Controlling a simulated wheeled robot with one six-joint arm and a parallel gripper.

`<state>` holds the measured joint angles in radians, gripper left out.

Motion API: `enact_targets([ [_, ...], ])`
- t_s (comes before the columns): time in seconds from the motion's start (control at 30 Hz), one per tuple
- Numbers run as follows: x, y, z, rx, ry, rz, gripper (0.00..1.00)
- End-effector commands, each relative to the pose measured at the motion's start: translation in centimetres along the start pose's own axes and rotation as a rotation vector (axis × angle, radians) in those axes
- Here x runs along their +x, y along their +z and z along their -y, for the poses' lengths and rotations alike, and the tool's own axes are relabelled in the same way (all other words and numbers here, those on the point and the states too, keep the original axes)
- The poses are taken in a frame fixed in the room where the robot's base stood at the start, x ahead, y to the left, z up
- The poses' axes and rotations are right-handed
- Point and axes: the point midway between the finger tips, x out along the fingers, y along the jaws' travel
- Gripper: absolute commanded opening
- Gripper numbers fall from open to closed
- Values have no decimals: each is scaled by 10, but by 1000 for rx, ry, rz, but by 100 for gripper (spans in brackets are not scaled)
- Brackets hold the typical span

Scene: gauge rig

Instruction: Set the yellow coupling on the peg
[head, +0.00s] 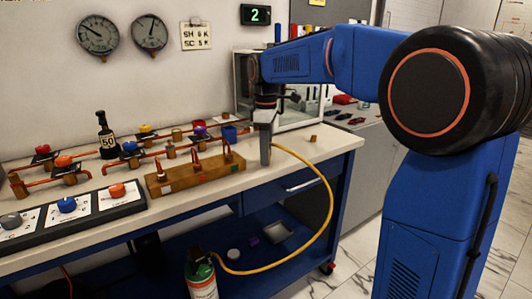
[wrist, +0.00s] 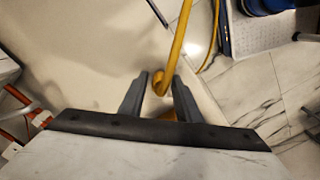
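My gripper (head: 265,160) points down at the right part of the bench top, close to its surface. In the wrist view the two grey fingers (wrist: 161,78) stand on either side of the yellow coupling (wrist: 160,86), at the end of a yellow hose, and appear closed on it. The hose (head: 328,195) loops from the gripper down past the bench front to a gas cylinder (head: 201,278). A wooden block (head: 200,176) left of the gripper carries upright copper-coloured fittings; I cannot tell which one is the peg.
Copper pipework with coloured valves (head: 130,147) and a black 50 weight (head: 106,140) stand to the left. A knob panel (head: 68,212) lies along the front. A small brown piece (head: 313,138) sits right of the gripper.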

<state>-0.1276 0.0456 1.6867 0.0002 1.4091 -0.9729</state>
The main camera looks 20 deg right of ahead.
Motion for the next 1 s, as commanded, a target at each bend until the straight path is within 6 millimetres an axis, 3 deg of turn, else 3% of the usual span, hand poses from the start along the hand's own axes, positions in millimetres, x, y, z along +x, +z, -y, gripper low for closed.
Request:
enact_targets([
  [0.03, 0, 0, 0, 0, 0, 0, 33],
  [0.1, 0, 0, 0, 0, 0, 0, 49],
  [0.13, 0, 0, 0, 0, 0, 0, 52],
  [0.53, -7, 0, 0, 0, 1, 0, 52],
  [0.67, -24, 0, 0, 0, 2, -1, 52],
  [1.0, -91, 0, -1, 0, 2, -2, 52],
])
